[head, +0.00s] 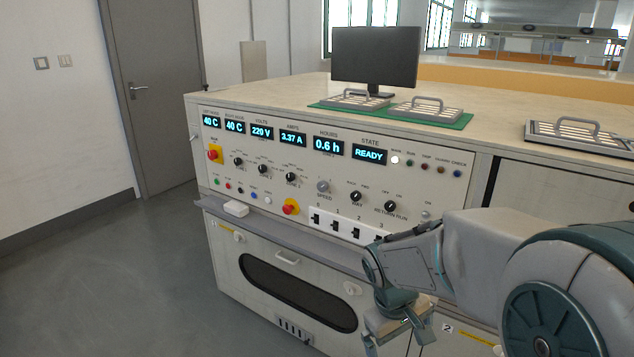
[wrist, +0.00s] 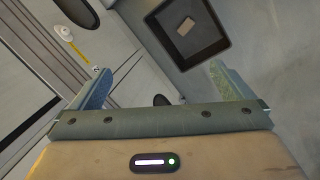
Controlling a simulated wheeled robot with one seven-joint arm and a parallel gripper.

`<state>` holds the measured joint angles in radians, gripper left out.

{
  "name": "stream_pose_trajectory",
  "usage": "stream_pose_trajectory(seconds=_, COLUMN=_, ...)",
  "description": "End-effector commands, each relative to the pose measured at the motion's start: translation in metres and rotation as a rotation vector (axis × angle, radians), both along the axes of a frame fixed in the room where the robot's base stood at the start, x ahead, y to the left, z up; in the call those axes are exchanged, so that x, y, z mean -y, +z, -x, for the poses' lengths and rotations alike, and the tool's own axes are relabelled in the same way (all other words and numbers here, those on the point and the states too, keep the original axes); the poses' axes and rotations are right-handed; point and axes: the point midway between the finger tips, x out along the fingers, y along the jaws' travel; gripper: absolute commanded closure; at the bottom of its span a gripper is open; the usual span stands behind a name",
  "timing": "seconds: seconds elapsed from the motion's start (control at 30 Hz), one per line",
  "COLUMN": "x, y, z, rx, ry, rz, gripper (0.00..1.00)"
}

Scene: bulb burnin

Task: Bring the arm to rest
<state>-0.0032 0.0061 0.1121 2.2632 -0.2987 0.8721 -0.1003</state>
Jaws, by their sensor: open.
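My gripper (wrist: 162,88) is open, with its two fingers apart and nothing between them in the wrist view. In the head view my gripper hangs low at the bottom right, in front of the lower cabinet of the console (head: 330,115), and its fingertips are hard to make out. My arm reaches in from the right edge, bent, and hides part of the console's lower right side. The console displays read 40 C, 40 C, 220 V, 3.37 A, 0.6 h and READY. A white lamp (head: 395,160) is lit beside READY.
A ledge (head: 290,240) juts out under the panel and bears a small white box (head: 236,208). A monitor (head: 376,56) and handled trays (head: 430,110) stand on top. The wrist view shows a dark square bin (wrist: 222,42) holding a small tan block (wrist: 186,26). The left floor is clear.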

Motion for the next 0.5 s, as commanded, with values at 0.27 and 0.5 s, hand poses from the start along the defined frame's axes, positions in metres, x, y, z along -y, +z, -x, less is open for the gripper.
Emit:
stream_pose_trajectory(seconds=0.27, x=0.001, y=0.100, z=0.058, rx=0.140, ry=-0.220, rz=-0.129, gripper=0.00)
stream_pose_trajectory(seconds=0.5, x=-0.004, y=0.142, z=0.095, rx=0.222, ry=-0.356, rz=-0.241, gripper=0.00)
